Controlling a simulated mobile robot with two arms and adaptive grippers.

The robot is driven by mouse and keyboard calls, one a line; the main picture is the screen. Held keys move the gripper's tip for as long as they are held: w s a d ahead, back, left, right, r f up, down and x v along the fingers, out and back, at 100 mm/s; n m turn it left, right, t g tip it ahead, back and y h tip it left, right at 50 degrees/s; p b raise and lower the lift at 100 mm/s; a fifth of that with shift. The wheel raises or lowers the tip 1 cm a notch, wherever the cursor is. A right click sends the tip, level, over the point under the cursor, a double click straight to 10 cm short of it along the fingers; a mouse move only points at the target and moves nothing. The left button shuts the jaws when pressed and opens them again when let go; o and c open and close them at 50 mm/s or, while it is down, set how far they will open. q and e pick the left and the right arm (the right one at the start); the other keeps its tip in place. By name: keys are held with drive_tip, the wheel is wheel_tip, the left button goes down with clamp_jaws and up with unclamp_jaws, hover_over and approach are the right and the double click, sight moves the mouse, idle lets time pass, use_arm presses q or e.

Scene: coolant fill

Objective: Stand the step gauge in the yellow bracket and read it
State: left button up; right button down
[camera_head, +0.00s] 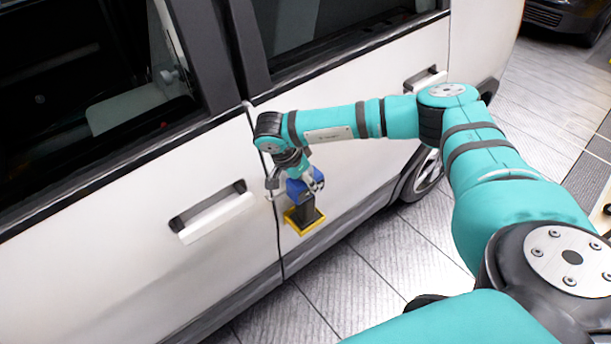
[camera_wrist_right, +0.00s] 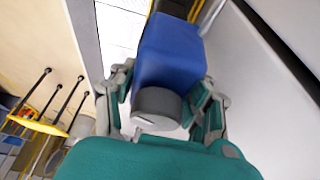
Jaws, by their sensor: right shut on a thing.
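The step gauge, with a blue block (camera_head: 297,191) above a dark grey part (camera_head: 306,210), is at the van's side, low beside the door seam. The yellow bracket (camera_head: 292,222) shows around and below the dark part. The gauge looks about upright there; I cannot tell whether it is fully seated. My right gripper (camera_head: 295,181) is shut on the gauge from above. In the right wrist view the blue block (camera_wrist_right: 170,50) lies between the fingers (camera_wrist_right: 166,100), with a grey round part (camera_wrist_right: 157,105) near the palm. A yellow edge (camera_wrist_right: 195,10) shows past the block. No marking is readable.
The white van door (camera_head: 130,240) is close beside the gripper, with a door handle (camera_head: 212,212) to its left. The tiled floor (camera_head: 370,270) beside the van is clear. A yellow rack (camera_wrist_right: 40,125) with dark rods stands at the left in the right wrist view.

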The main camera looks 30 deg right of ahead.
drive_tip(key=shift+f, duration=0.25)
drive_tip(key=c, duration=1)
unclamp_jaws()
drive_tip(key=shift+f+b, duration=0.1)
drive_tip(key=shift+b, duration=0.2)
drive_tip(key=shift+c, duration=0.2)
drive_tip(key=o, duration=0.5)
drive_tip(key=shift+c, duration=0.2)
